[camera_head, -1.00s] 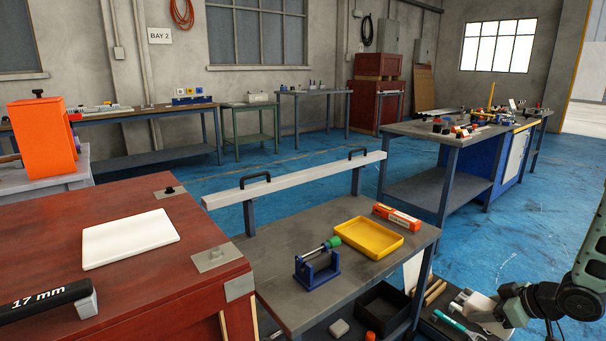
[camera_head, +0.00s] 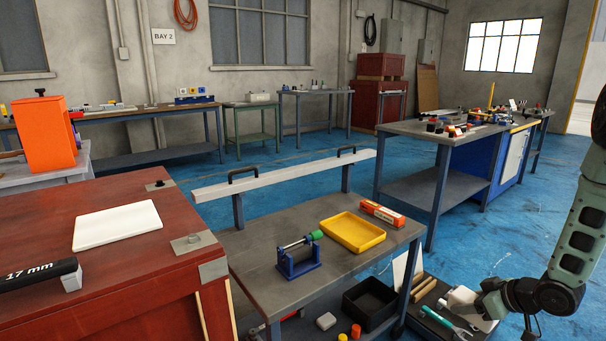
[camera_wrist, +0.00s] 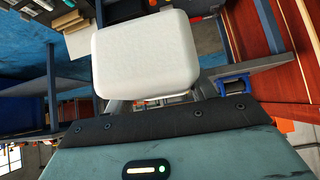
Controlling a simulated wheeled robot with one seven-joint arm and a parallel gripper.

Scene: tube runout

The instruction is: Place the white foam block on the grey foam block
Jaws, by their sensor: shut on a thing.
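My gripper (camera_wrist: 150,97) is shut on a white block with rounded edges, the white foam block (camera_wrist: 145,55), in the wrist view. The block hides most of the fingers. In the head view my arm comes down at the right, and a pale thing (camera_head: 460,298) shows at its end; I cannot tell if it is the held block. A small light grey block (camera_head: 326,321) lies low under the front worktable, left of the black bin. It may be the grey foam block, but it is too small to be sure. My arm's end is to its right.
The worktable (camera_head: 262,262) carries a blue stand (camera_head: 298,262), a yellow tray (camera_head: 353,232) and a red-white box (camera_head: 382,213). Below are a black bin (camera_head: 371,302) and tools with a teal handle (camera_head: 436,316). A red cabinet (camera_head: 150,270) stands left. Blue floor is open behind.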

